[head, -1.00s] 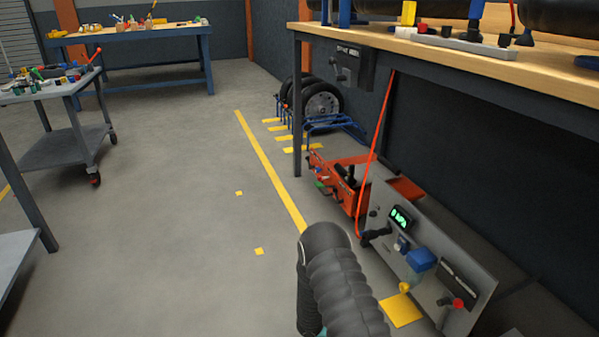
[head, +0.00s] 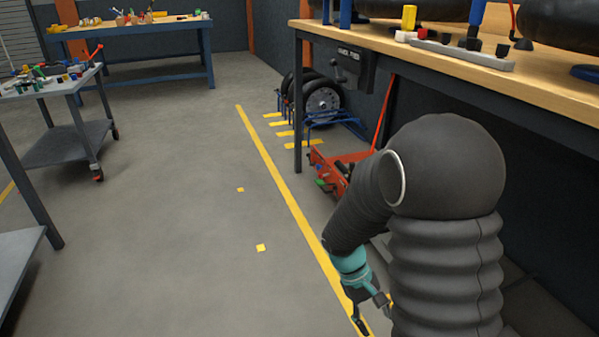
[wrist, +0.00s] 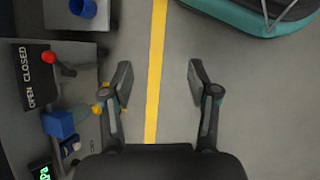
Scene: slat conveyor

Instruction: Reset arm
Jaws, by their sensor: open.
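My gripper (wrist: 158,82) is open and empty in the wrist view, its two fingers spread apart above the grey floor and the yellow floor line (wrist: 155,70). In the head view my gripper (head: 369,314) hangs low at the bottom, pointing down beside the yellow line. My arm, in a black ribbed cover, fills the lower right of the head view and hides most of the grey control panel. That panel (wrist: 75,85) shows in the wrist view at left, with a red-tipped lever (wrist: 50,58) by an OPEN CLOSED label and a blue block (wrist: 60,123).
A wooden-topped workbench (head: 560,85) stands at right, with an orange machine (head: 335,172) beneath and wheels (head: 322,100) behind. A grey cart (head: 65,145) stands at left and another bench (head: 140,30) at the back. The middle floor is clear. A teal-edged object (wrist: 265,25) is at upper right.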

